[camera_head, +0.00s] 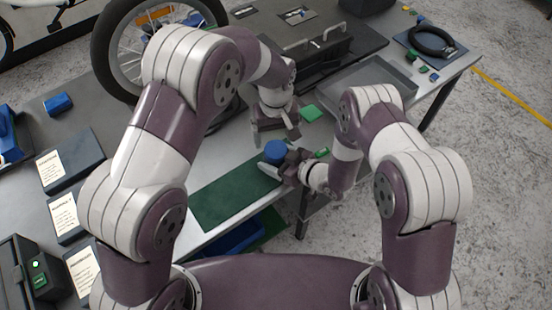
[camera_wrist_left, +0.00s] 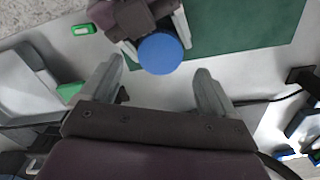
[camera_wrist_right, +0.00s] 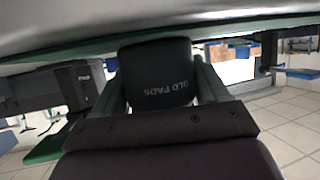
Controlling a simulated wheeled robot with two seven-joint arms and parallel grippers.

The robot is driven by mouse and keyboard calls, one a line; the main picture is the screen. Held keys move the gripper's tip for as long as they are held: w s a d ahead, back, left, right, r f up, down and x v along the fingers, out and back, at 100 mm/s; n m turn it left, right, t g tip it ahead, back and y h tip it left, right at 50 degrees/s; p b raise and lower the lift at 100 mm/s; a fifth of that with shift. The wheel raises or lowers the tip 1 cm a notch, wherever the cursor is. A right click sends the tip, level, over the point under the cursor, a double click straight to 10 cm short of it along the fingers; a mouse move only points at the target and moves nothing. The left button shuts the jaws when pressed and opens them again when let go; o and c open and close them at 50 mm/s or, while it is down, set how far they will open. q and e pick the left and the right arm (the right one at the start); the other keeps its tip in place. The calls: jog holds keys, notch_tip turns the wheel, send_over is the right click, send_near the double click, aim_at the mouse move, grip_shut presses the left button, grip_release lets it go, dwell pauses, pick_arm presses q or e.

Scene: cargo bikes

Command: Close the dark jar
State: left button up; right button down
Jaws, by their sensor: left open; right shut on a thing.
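The dark jar (camera_wrist_right: 156,75), lettered "OLD PADS", stands between the fingers of my right gripper (camera_wrist_right: 160,88), which is shut on it. The jar's blue lid (camera_wrist_left: 160,54) is seen from above in the left wrist view and also shows in the head view (camera_head: 275,150). The lid covers the jar top; whether it is fully seated I cannot tell. My left gripper (camera_wrist_left: 160,88) is open and empty, with the lid just beyond its fingertips. In the head view my left gripper (camera_head: 274,132) is just behind the lid.
A green mat (camera_head: 225,195) lies on the bench to the left of the jar. A grey tray (camera_head: 375,78) and a black toolbox (camera_head: 320,55) are behind. A small green block (camera_wrist_left: 83,29) lies near my right gripper. A bike wheel (camera_head: 115,45) stands at the back left.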

aim_at(276, 149)
pick_arm(q)
jog(key=shift+r, duration=0.25)
jog(key=shift+c, duration=1.4)
notch_tip(276, 149, up, 3)
jog(key=shift+r, duration=0.1)
jog(key=shift+f, duration=4.15)
jog(key=c, duration=0.9)
jog(key=o, duration=1.2)
jog(key=shift+r, duration=0.1)
